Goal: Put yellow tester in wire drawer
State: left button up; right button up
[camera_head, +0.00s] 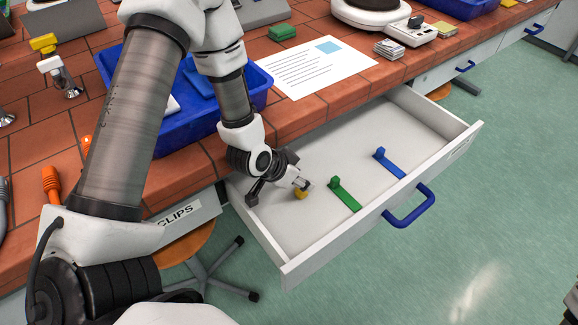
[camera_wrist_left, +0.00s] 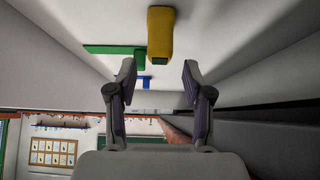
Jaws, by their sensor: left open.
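The yellow tester (camera_head: 301,194) is in the open white drawer (camera_head: 405,125), near its left side. Part of it is hidden behind my gripper in the head view. In the left wrist view the yellow tester (camera_wrist_left: 160,35) shows beyond the fingertips, apart from them and not between them. My left gripper (camera_head: 279,191) is open and empty, low over the left end of the drawer; its spread fingers also show in the left wrist view (camera_wrist_left: 159,70). The drawer has a blue handle (camera_head: 411,207); I cannot read its label. My right gripper is not in view.
A green piece (camera_head: 345,195) and a blue piece (camera_head: 390,163) lie in the drawer to the right of the tester. A blue bin (camera_head: 184,137) and a printed sheet (camera_head: 315,67) are on the tiled bench. The drawer's right end is bare.

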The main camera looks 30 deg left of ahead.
pick_arm(q)
jog(key=p+v, duration=0.3)
jog(key=v, duration=0.6)
jog(key=shift+s+r, duration=0.2)
jog(key=shift+s, duration=0.05)
dwell(0.7)
